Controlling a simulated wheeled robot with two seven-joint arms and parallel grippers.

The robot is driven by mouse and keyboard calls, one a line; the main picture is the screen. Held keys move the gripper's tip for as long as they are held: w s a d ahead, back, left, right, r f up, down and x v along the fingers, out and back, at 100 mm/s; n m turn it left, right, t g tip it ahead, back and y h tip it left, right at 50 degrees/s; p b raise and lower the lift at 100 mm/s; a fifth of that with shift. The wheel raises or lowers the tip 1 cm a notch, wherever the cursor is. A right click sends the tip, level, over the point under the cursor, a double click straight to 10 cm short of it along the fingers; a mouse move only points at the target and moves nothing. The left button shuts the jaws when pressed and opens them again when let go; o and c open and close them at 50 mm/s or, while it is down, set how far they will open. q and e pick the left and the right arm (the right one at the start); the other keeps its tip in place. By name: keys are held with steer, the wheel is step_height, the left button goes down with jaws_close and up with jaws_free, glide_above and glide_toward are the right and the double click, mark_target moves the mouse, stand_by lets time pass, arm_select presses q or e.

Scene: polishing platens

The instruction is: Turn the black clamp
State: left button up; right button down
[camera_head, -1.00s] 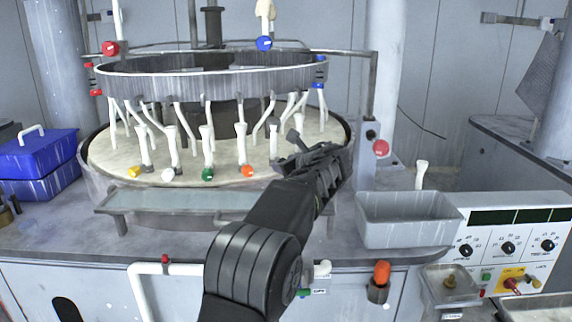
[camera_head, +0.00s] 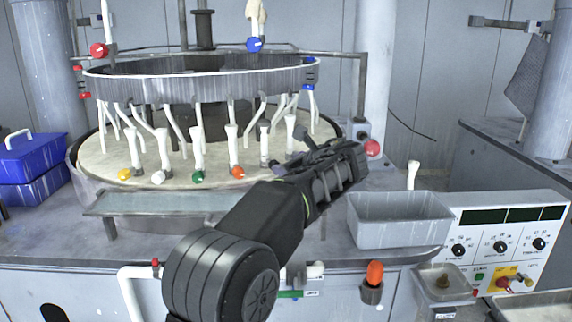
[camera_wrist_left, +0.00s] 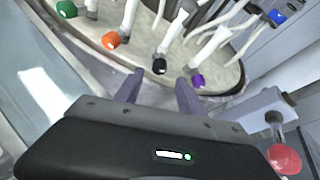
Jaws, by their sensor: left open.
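The black clamp (camera_wrist_left: 159,66) shows in the left wrist view as a black knob at the foot of a white post, on the rim of the round platen (camera_wrist_left: 226,82). In the head view its post (camera_head: 265,142) stands just left of my gripper; its knob is hard to make out there. My left gripper (camera_wrist_left: 160,80) is open and empty, its two fingers pointing toward the black clamp, which shows between and just beyond the tips. In the head view the left gripper (camera_head: 289,150) is at the platen's front right edge. My right gripper is not in view.
An orange knob (camera_wrist_left: 111,40) is left of the black one, a purple knob (camera_wrist_left: 198,80) right of it. A red ball knob (camera_wrist_left: 284,160) is close on the right. A grey bin (camera_head: 400,228) and control panel (camera_head: 505,240) stand right of my arm.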

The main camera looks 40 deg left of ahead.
mark_target(278, 163)
arm_select(q)
steer(key=w+m+g+p, duration=0.1)
steer(key=m+p, duration=0.1)
steer(key=w+m+g+y+p, duration=0.1)
steer(key=m+p, duration=0.1)
steer(key=shift+d+g, duration=0.1)
steer(key=shift+g, duration=0.2)
steer(key=shift+p, duration=0.3)
steer(key=p+x, duration=0.1)
steer(key=x, duration=0.7)
steer(key=shift+c, duration=0.4)
jaws_close()
